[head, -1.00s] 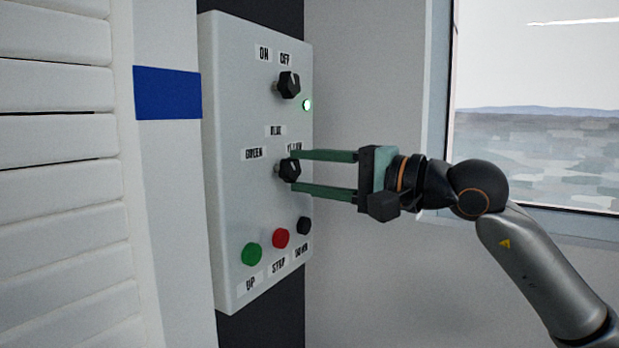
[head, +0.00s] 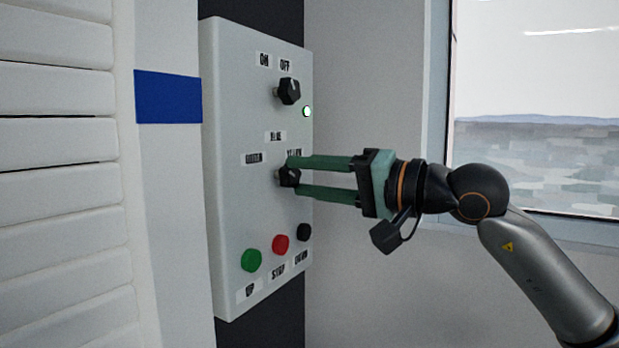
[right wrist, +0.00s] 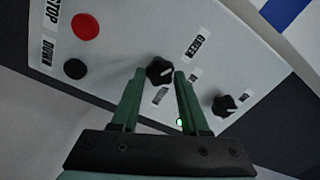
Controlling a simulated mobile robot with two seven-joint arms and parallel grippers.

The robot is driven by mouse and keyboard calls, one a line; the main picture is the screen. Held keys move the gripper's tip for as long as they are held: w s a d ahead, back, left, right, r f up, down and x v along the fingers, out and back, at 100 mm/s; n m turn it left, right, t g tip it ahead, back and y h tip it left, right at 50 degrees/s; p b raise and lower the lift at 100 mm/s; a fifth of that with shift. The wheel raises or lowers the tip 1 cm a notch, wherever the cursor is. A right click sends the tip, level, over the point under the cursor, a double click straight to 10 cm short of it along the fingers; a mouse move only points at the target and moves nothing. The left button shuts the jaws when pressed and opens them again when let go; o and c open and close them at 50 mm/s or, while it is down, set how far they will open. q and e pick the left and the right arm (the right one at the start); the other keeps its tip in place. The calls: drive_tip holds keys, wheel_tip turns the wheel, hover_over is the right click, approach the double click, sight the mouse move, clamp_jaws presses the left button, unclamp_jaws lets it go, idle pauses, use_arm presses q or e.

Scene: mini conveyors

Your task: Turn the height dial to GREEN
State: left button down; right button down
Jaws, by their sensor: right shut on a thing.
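The height dial (head: 289,178) is a black knob in the middle of the grey control panel (head: 235,200), among the GREEN (head: 253,159), BLUE (head: 275,137) and YELLOW labels. My right gripper (head: 292,175) has its two green fingers around the dial, gripping it from the right. In the right wrist view the dial (right wrist: 159,70) sits between the fingertips, and the GREEN label (right wrist: 197,45) is above right of it. The dial's white mark points rightward there, between GREEN and the adjoining label; I cannot tell exactly which. My left gripper is not in view.
Above is the ON/OFF knob (head: 289,91) with a lit lamp (head: 307,112). Below are the green UP (head: 251,260), red STOP (head: 280,244) and black DOWN (head: 304,232) buttons. A window (head: 535,120) is at the right; the room before the panel looks clear.

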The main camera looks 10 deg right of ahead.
drive_tip(key=shift+c, duration=2)
unclamp_jaws()
drive_tip(key=b+v, duration=0.2)
drive_tip(key=v, duration=1)
drive_tip(key=shift+s+d, duration=0.15)
drive_tip(key=shift+s, duration=0.1)
drive_tip(key=shift+r, duration=0.1)
